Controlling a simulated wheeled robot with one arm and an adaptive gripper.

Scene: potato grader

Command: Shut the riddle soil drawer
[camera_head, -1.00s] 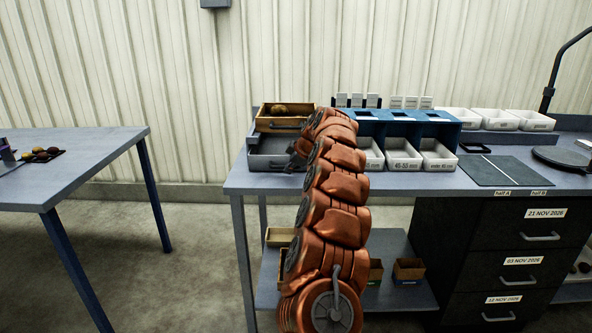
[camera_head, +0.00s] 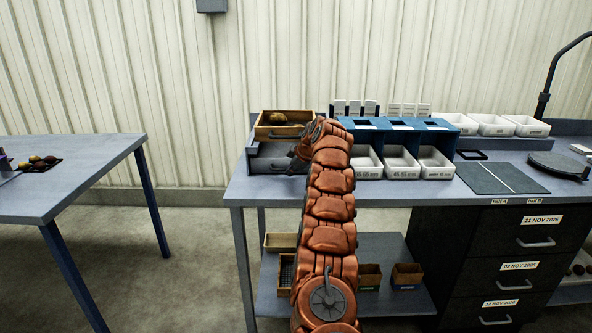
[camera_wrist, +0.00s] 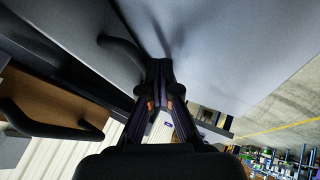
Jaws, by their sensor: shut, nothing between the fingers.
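The riddle unit stands at the back left of the bench. Its grey lower part, which I take to be the soil drawer (camera_head: 268,164), has a dark handle; how far it stands out is unclear. Above it a wooden tray (camera_head: 268,132) with its own dark handle holds brown lumps. In the wrist view a dark curved handle (camera_wrist: 122,55) on the grey front lies just left of my gripper (camera_wrist: 158,68). My gripper is shut and empty, close to the grey surface; contact cannot be told. The wooden front (camera_wrist: 45,100) shows at the left. In the head view my arm hides the unit's right side.
A blue rack (camera_head: 398,124) with white bins stands right of my arm. A cutting mat (camera_head: 490,178) and dark round plate (camera_head: 560,163) lie farther right. Wooden boxes sit on the shelf below. A separate table (camera_head: 70,170) stands left, across a clear floor gap.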

